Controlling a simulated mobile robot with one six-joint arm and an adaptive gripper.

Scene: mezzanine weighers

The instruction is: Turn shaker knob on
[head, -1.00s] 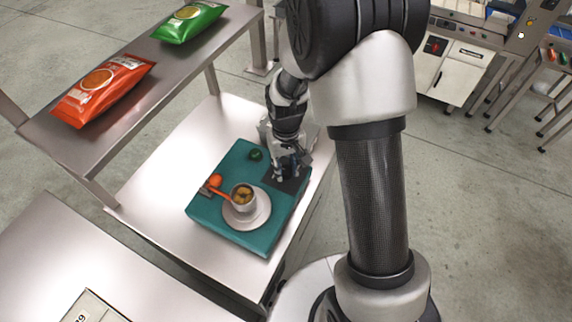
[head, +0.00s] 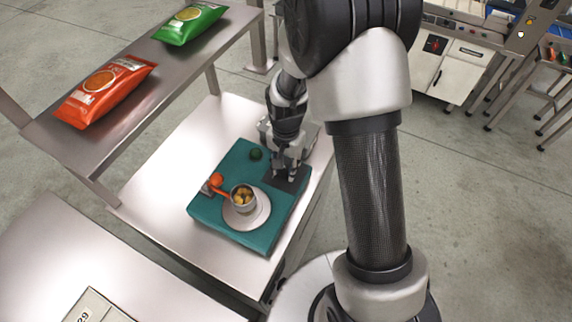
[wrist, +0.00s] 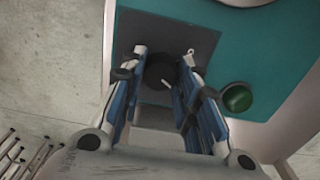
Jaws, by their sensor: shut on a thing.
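The teal shaker (head: 225,222) sits on a steel table. A dark panel (head: 294,184) lies at its right corner. In the wrist view, a round black knob (wrist: 161,70) with a short pale mark stands on that dark panel (wrist: 196,38). My gripper (head: 287,177) points down over the panel. Its two blue-padded fingers are on either side of the knob and shut on it. The fingers hide the knob in the head view. A green button (head: 255,154) is on the teal top; it also shows in the wrist view (wrist: 237,98).
A metal cup (head: 242,196) with yellowish pieces stands on a round pale plate (head: 257,220) on the shaker. An orange round piece (head: 216,179) is beside it. A shelf (head: 60,143) at upper left carries an orange bag (head: 103,92) and a green bag (head: 190,22).

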